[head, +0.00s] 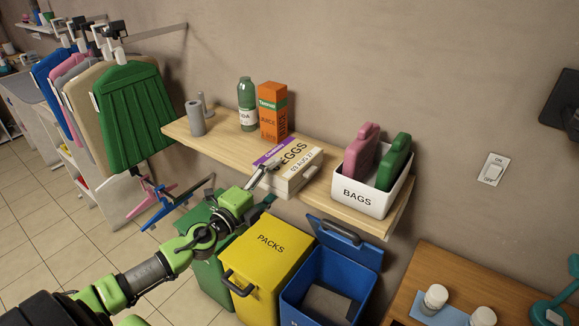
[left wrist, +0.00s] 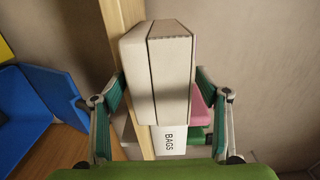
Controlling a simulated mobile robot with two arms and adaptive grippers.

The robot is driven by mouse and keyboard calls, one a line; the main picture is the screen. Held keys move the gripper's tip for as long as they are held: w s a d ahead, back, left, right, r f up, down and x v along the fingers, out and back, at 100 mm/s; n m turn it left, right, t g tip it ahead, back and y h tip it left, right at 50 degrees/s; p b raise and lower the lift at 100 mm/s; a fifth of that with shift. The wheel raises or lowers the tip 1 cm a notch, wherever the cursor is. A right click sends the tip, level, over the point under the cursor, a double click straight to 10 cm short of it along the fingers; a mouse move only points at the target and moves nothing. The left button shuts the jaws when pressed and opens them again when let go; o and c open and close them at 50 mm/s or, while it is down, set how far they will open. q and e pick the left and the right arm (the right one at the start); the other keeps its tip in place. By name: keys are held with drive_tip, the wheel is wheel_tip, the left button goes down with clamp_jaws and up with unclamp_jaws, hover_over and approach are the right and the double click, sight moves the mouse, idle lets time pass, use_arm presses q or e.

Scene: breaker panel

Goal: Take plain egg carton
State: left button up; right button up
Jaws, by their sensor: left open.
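The egg carton (head: 285,182) lies on the wooden wall shelf. It is a pale box whose top reads EGGS with a date, with a purple strip along one edge. My left gripper (head: 264,188) is at the carton's near left end, its fingers open. In the left wrist view the carton (left wrist: 158,75) stands between the two spread fingers of the left gripper (left wrist: 160,105), with a gap visible on at least the right side. Whether a finger touches it I cannot tell. My right gripper is in neither view.
On the shelf (head: 225,147) stand a green bottle (head: 247,105), an orange juice carton (head: 273,112), a grey roll (head: 195,118) and a white BAGS box (head: 368,197). Below are green, yellow (head: 265,265) and open blue (head: 330,280) bins. Clothes hang at left.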

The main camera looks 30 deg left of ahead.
sight(269, 174)
use_arm(q)
drive_tip(key=c, duration=1)
drive_tip(key=shift+o, duration=0.2)
drive_tip(key=shift+r, duration=0.1)
drive_tip(key=shift+r+p, duration=1.45)
drive_tip(key=shift+f, duration=0.1)
